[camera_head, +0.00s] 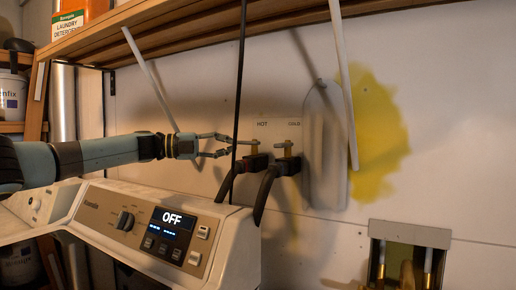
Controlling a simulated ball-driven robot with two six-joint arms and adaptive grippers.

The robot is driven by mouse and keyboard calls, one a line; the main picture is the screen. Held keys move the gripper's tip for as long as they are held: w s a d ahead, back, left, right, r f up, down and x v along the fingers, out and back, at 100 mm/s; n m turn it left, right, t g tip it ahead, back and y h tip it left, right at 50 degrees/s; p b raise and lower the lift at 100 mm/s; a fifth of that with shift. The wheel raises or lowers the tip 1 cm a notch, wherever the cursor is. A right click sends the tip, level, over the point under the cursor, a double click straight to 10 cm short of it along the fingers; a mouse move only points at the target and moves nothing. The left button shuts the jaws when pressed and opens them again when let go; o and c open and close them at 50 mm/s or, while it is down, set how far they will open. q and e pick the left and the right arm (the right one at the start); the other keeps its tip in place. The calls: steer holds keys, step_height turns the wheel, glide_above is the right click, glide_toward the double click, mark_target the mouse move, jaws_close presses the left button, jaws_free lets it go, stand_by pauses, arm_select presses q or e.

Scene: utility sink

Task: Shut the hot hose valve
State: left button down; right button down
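The hot hose valve (254,148) is a small brass fitting on the wall under the label HOT, with a dark hose connection (255,162) below it. A grey lever-like part shows at its top, but its exact angle is too small to tell. My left gripper (231,147) reaches in from the left at the valve's height. Its two thin fingers are apart, one above the other, with the tips just left of the valve. Contact with the valve cannot be made out. A black cord crosses in front of the fingertips. My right gripper is not in view.
The cold valve (288,149) stands close to the right of the hot one. A cream washing machine panel (150,225) reading OFF lies below my arm. A wooden shelf (200,30) runs above. A recessed wall box (410,235) is at lower right.

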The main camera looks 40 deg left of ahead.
arm_select(q)
steer(key=shift+a, duration=0.15)
step_height(320, 180, up, 10)
stand_by(0.6)
stand_by(0.5)
